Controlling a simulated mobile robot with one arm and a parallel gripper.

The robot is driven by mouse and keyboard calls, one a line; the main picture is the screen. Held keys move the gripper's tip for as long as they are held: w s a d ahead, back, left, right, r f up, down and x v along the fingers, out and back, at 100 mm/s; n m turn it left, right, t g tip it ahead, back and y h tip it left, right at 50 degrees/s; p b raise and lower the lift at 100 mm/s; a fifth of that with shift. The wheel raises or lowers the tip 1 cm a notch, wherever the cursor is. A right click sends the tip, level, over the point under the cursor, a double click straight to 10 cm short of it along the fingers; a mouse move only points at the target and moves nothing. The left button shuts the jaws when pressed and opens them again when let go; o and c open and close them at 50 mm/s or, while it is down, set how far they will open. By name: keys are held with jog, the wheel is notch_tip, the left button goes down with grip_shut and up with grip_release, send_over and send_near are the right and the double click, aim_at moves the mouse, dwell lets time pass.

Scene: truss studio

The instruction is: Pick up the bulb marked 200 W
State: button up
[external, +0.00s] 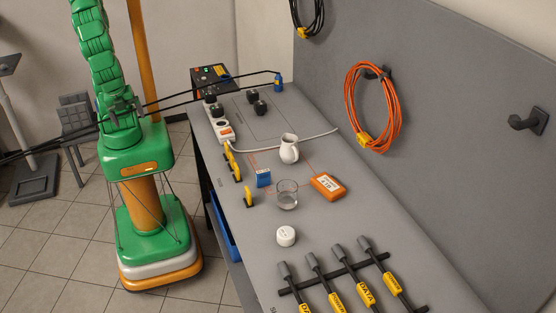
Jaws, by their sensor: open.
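I cannot pick out a bulb marked 200 W in the external view. A small white round piece (286,236) with tiny dark print stands on the grey bench (345,225); the print is too small to read. A white jug-like vessel (289,150) stands farther back on the bench. My green segmented arm rises out of the top of the picture at the left, beside the bench. My gripper is not in view, so its place relative to these things does not show.
A power strip (219,122) is behind. A grey wall borders the right.

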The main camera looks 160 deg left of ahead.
aim_at(281, 232)
jog(key=w+a+r+m+y, duration=0.1)
jog(key=w+a+m+y, duration=0.85)
jog(key=w+a, duration=1.8)
jog(key=w+a+f+m+t, duration=0.1)
jog(key=w+f+m+t, duration=0.1)
jog(key=w+f+m, duration=0.2)
jog(key=w+a+f+m+t, duration=0.1)
jog(key=w+f+m+t, duration=0.1)
jog(key=w+f+m, duration=0.2)
jog(key=w+a+f+m+t+y, duration=0.1)
jog(key=w+f+m, duration=0.3)
jog(key=w+f, duration=0.5)
jog(key=shift+w+f+m+t, duration=0.2)
jog(key=shift+w+t, duration=0.2)
jog(key=shift+w, duration=0.55)
jog(key=shift+w+f+m+t, duration=0.15)
jog(key=shift+w+t, duration=0.25)
jog(key=shift+w, duration=0.55)
jog(key=shift+x, duration=3.45)
jog(key=shift+w+a+f, duration=0.15)
jog(key=shift+a+f, duration=0.1)
jog(key=shift+a, duration=0.05)
jog(key=c, duration=1.2)
jog(key=shift+r, duration=0.15)
